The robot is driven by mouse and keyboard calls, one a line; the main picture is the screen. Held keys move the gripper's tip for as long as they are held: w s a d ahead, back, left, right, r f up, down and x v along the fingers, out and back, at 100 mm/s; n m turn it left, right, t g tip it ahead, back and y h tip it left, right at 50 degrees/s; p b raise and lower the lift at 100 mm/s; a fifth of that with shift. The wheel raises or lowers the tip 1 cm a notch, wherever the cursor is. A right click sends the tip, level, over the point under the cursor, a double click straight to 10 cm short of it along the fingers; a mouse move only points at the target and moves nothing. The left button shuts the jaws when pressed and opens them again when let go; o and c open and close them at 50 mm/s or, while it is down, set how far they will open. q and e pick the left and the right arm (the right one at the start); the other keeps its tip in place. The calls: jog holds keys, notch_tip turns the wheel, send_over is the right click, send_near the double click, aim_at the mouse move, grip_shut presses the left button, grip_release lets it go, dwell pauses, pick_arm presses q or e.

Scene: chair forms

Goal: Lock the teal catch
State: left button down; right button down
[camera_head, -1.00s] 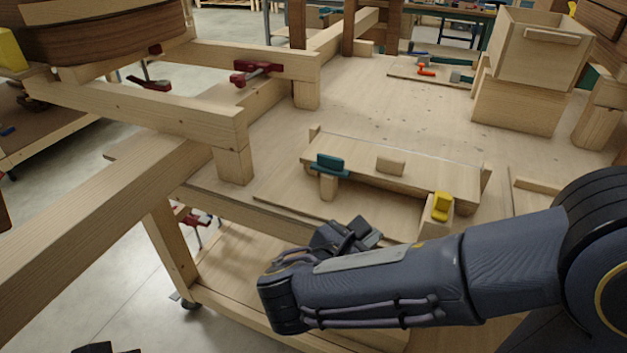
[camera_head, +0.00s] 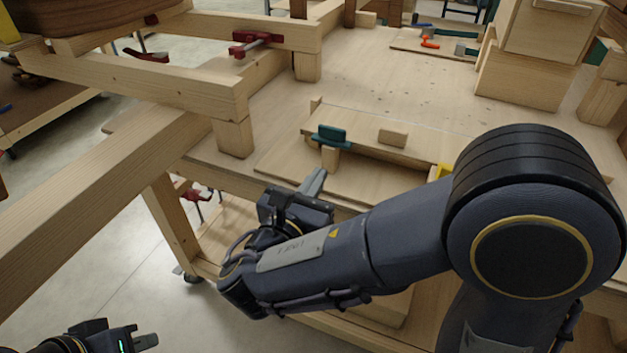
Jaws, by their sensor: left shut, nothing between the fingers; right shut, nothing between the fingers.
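The teal catch (camera_head: 329,136) sits at the left end of a wooden board on the workbench, on top of a small wooden post (camera_head: 330,158). My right gripper (camera_head: 317,179) is shut and empty. Its fingers point up toward the post and look a little below the catch, apart from it. My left gripper (camera_head: 146,341) is shut and empty at the lower left corner, away from the bench, partly cut off by the frame edge.
A yellow catch (camera_head: 442,171) is mostly hidden behind my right arm. A wooden block (camera_head: 393,138) stands on the board (camera_head: 400,155). Timber beams (camera_head: 150,90) with red clamps (camera_head: 252,43) lie to the left. A wooden box (camera_head: 525,80) stands back right.

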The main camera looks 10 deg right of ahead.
aim_at(342, 138)
jog(key=x, duration=1)
jog(key=shift+w+d+p, duration=0.15)
jog(key=shift+p, duration=0.15)
